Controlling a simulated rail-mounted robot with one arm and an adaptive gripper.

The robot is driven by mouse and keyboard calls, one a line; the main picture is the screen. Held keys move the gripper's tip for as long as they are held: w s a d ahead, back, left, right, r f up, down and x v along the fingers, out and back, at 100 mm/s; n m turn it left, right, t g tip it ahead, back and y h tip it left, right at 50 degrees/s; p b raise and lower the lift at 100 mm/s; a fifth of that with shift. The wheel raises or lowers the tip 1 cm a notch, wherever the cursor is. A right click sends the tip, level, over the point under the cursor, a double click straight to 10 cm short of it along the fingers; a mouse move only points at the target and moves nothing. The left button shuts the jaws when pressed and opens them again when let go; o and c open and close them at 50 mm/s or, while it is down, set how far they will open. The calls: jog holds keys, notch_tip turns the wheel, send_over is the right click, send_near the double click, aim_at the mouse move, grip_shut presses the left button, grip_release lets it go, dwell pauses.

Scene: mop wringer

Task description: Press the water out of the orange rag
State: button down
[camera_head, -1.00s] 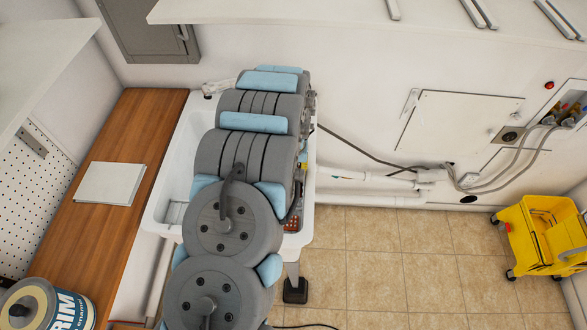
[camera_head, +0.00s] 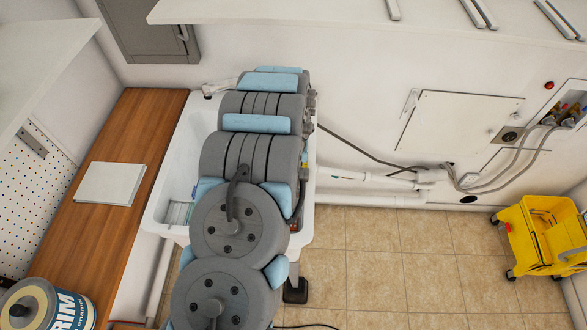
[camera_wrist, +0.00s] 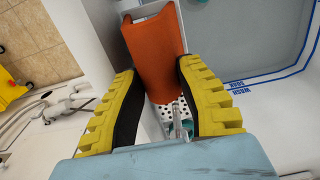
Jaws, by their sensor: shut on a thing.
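The orange rag (camera_wrist: 152,45) shows in the wrist view as a curved sheet between my fingertips, its two sides against them. My gripper (camera_wrist: 157,72), with ribbed yellow fingers and dark pads, is shut on it. A white plate with holes (camera_wrist: 166,113) lies just below the rag's near edge, with a metal rod between the fingers. I cannot tell whether the rag rests on the plate. In the head view my arm hides the gripper and the rag.
The white sink (camera_head: 160,222) lies under my arm; its grey basin (camera_wrist: 240,35) has blue lettering. The yellow mop bucket (camera_head: 530,238) stands on the floor at right. A wooden counter (camera_head: 100,225) holds a white slab (camera_head: 110,183) and a can (camera_head: 45,305).

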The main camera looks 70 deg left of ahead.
jog(key=shift+r+p, duration=4.15)
jog(key=shift+r, duration=0.3)
